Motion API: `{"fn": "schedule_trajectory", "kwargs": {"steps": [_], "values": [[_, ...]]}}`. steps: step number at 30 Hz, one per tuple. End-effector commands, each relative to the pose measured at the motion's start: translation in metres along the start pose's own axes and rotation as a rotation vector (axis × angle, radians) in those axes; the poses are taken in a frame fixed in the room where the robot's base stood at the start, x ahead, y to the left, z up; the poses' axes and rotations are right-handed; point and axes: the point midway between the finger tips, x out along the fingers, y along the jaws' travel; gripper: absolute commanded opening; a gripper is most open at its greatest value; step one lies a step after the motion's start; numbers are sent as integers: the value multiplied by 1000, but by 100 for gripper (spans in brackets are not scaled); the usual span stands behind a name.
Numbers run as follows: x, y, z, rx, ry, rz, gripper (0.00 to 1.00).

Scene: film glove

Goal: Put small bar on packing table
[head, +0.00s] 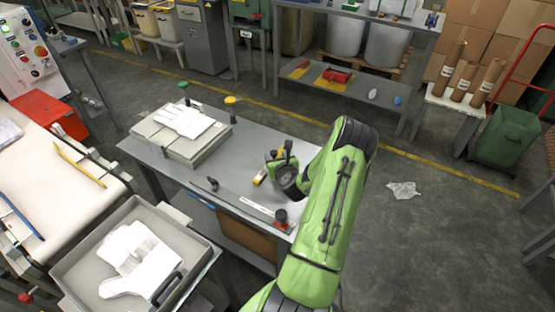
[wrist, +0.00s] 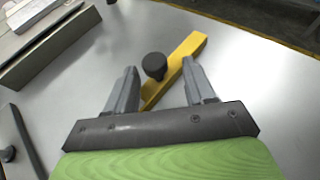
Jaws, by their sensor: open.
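A yellow bar with a round black knob lies on the grey metal table (head: 228,150). In the wrist view the small bar (wrist: 188,50) runs diagonally, its near end passing down between my fingers. In the head view one end of the bar (head: 260,179) shows beside my gripper (head: 272,172), which hides much of it. In the wrist view my gripper (wrist: 159,68) is open, with one finger on each side of the bar and knob. I cannot tell whether the fingers touch the bar. Which table is the packing table is not clear.
A grey press-like box with white gloves (head: 185,120) stands on the table's left. A long flat strip with knobs (head: 240,203) lies along its near edge. A grey tray with white gloves (head: 138,262) is at the front left. A shelf table (head: 350,85) stands behind.

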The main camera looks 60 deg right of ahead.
Motion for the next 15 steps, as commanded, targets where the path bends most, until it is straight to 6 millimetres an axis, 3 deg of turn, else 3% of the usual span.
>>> {"fn": "schedule_trajectory", "kwargs": {"steps": [4, 15], "values": [[-18, -1, 1, 2, 2, 0, 54], [-106, -1, -2, 5, 2, -2, 54]]}}
